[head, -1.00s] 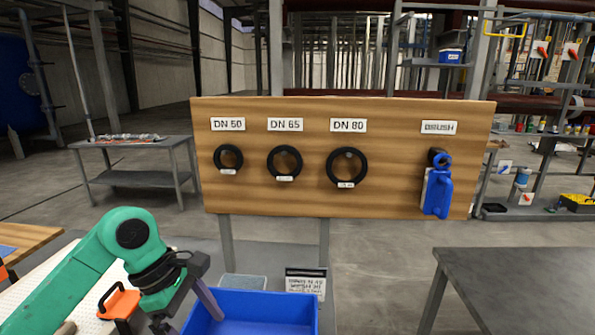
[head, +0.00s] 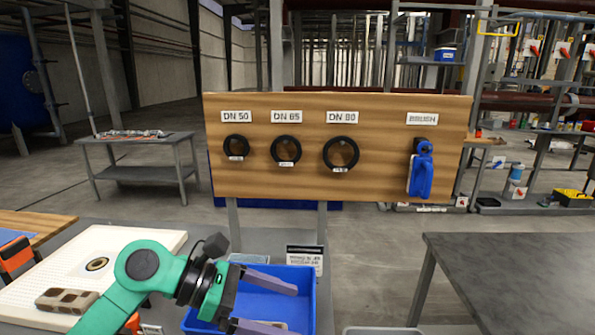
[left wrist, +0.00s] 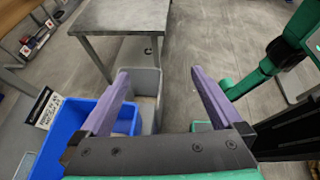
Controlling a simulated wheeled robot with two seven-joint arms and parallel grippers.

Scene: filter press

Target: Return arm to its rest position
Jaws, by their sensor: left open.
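My left arm comes in from the lower left in the head view. Its gripper (head: 292,311) is open and empty, with purple-grey fingers spread and pointing right over the blue bin (head: 312,300). In the left wrist view the open gripper (left wrist: 158,75) has nothing between its fingers; the blue bin (left wrist: 62,118) is to its left and a grey bin (left wrist: 149,82) lies beyond. A green arm, likely my right, shows at the right of that view; its gripper is not visible.
A wooden board (head: 300,183) holds black rings under DN 50, DN 65 and DN 80, and a blue brush (head: 421,172). A white perforated plate (head: 120,240) carries a ring (head: 97,265) and a brown block (head: 66,301). A dark table (head: 530,270) stands right.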

